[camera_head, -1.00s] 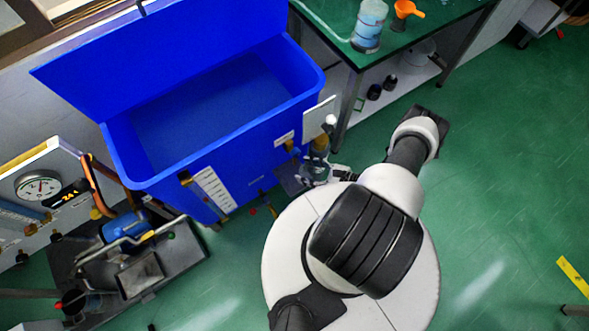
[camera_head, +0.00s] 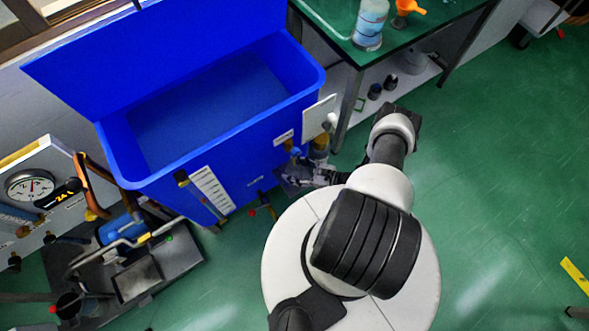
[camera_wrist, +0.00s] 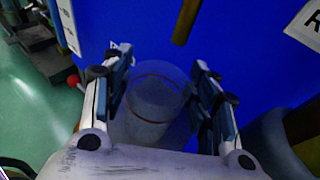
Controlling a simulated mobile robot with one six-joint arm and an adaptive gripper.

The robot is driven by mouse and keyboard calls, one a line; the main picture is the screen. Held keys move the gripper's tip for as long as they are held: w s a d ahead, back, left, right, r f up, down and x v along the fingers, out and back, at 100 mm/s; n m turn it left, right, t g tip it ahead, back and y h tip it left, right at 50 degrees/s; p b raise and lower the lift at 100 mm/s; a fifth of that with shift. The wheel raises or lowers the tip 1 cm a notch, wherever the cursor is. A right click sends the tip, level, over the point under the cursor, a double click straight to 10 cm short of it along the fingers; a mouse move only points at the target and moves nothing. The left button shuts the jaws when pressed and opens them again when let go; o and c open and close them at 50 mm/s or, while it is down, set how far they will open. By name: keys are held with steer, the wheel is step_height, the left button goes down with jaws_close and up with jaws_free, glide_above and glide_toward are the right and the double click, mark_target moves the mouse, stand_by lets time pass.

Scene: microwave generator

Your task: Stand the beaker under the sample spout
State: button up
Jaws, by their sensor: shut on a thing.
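The beaker (camera_wrist: 152,105) is clear, with a reddish ring near its rim. In the wrist view it sits between the two fingers of my gripper (camera_wrist: 158,92), which is shut on it. In the head view my gripper (camera_head: 322,174) is low at the front right of the blue tank, and the beaker is mostly hidden there. A brass-coloured fitting (camera_head: 320,143) is just above the gripper in that picture. A brownish pipe (camera_wrist: 187,20) hangs beyond the beaker in the wrist view, apart from it; I cannot tell whether it is the sample spout.
The open blue tank (camera_head: 258,148) fills the space beyond the gripper. A white plate (camera_head: 319,116) is on its right front. A dark low plate (camera_head: 288,180) lies beside the gripper. A green-topped bench (camera_head: 415,30) stands at the upper right.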

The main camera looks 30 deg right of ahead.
steer(key=o, duration=1.2)
steer(key=shift+f, duration=0.1)
steer(key=shift+c, duration=0.2)
steer(key=shift+r, duration=0.25)
steer(key=p+v, duration=0.2)
steer(key=v, duration=1)
steer(key=shift+s, duration=0.1)
